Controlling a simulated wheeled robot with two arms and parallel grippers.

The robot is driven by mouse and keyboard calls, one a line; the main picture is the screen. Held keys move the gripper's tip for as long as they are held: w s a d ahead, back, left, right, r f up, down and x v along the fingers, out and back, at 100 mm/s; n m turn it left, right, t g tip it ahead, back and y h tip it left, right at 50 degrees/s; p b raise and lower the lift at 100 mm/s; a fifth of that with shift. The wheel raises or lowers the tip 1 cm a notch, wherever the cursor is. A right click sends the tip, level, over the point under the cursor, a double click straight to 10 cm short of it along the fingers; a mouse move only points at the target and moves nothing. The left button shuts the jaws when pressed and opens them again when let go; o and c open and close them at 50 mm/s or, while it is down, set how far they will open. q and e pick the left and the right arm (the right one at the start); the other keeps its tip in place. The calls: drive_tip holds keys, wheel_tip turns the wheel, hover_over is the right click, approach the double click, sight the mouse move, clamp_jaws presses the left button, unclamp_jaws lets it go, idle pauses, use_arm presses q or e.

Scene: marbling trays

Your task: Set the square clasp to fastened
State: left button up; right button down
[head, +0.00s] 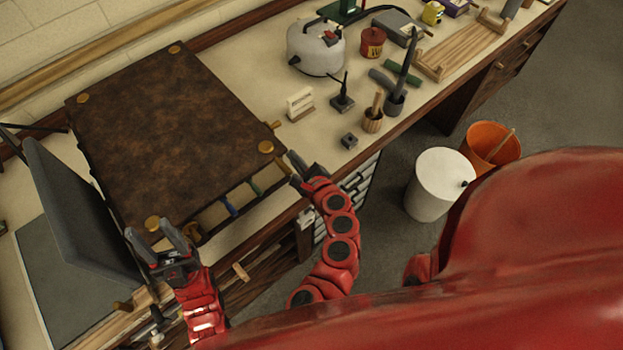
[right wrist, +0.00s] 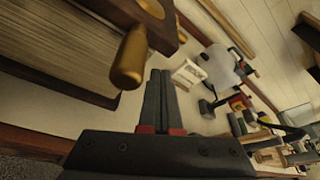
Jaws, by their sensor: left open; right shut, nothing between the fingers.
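I cannot tell for sure which part is the square clasp. A press with a mottled brown top board (head: 165,110) and round brass corner discs (head: 266,147) stands on the bench. Small blue (head: 231,209) and green (head: 255,188) pieces show along its front edge. My left gripper (head: 148,232) is open and empty at the board's front left corner. My right gripper (head: 296,164) is shut and empty, just off the front right corner. In the right wrist view its fingers (right wrist: 159,82) are beside a brass-coloured peg (right wrist: 129,58) below a dark wooden corner.
A dark panel (head: 78,215) stands tilted left of the press. A cream rack (head: 300,103), dark square block (head: 348,140), wooden cup (head: 373,122) and grey kettle (head: 315,50) stand on the bench to the right. White (head: 437,185) and orange (head: 488,145) bins stand on the floor.

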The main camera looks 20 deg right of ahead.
drive_tip(key=p+v, duration=0.1)
drive_tip(key=v, duration=0.9)
drive_tip(key=shift+f, duration=0.1)
